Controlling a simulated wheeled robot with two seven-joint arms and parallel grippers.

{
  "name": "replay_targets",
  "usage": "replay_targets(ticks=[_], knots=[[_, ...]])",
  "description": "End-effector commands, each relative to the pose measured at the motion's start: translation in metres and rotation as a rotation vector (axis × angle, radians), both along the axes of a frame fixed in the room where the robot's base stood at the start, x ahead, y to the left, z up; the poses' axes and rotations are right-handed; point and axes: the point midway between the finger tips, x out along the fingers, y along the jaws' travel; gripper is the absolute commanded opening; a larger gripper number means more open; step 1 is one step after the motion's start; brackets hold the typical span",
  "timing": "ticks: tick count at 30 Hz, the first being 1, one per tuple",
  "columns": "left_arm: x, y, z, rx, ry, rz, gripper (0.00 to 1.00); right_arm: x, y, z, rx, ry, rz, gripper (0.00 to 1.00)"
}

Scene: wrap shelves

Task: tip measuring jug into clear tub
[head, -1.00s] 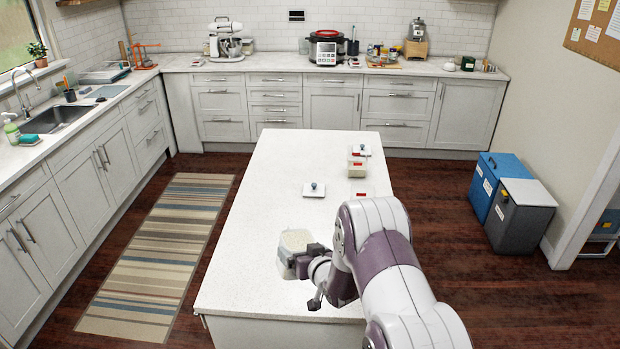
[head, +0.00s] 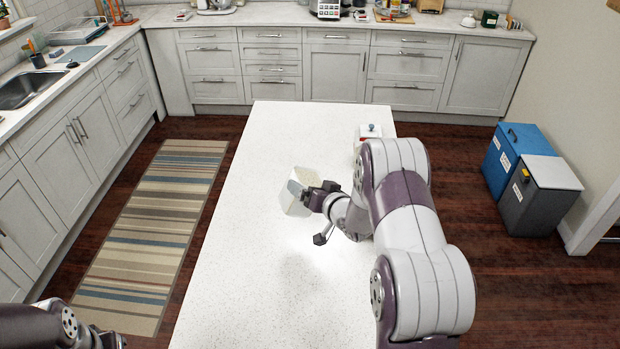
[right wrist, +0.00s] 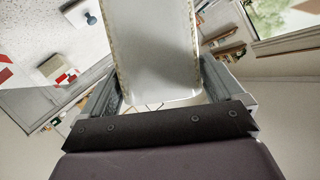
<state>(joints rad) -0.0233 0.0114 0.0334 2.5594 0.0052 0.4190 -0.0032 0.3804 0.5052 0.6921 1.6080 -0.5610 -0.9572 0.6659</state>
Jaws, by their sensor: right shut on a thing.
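My right gripper (head: 318,197) is shut on the measuring jug (head: 298,188), a pale see-through vessel held tilted over the white island. In the right wrist view the jug (right wrist: 158,45) stands between the two fingers and fills the upper middle. The clear tub is not plainly seen in the head view; my right arm covers that part of the island. A small pale container with a red mark (right wrist: 62,72) shows at the left of the right wrist view; I cannot tell whether it is the tub. Part of my left arm shows at the lower left, its fingers unclear.
A white lid with a blue knob (head: 371,129) lies near the island's far right corner. The front and left of the island top (head: 240,250) are bare. A striped rug (head: 150,230) lies left of it, and blue and grey bins (head: 535,195) stand at the right.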

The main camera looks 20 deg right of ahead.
Motion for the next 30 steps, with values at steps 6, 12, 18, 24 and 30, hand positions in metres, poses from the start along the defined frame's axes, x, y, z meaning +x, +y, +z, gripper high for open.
replay_targets(ticks=[6, 12, 18, 24, 30], knots=[[0.0, 0.0, 0.001, 0.0, 0.0, 0.0, 0.43, -0.003, -0.026, -0.003, 0.06, -0.013, -0.003, 0.42], [0.0, 0.0, 0.0, 0.0, 0.0, 0.0, 0.43, -0.007, -0.051, -0.008, 0.126, -0.022, -0.003, 0.42], [0.0, 0.0, -0.003, 0.0, 0.0, 0.0, 0.43, -0.011, -0.077, -0.014, 0.193, -0.031, -0.004, 0.42], [0.0, 0.0, -0.008, 0.0, 0.0, 0.0, 0.43, -0.014, -0.102, -0.019, 0.259, -0.041, -0.004, 0.42], [0.0, 0.0, -0.015, 0.0, 0.0, 0.0, 0.43, -0.018, -0.127, -0.024, 0.324, -0.049, -0.004, 0.42]])
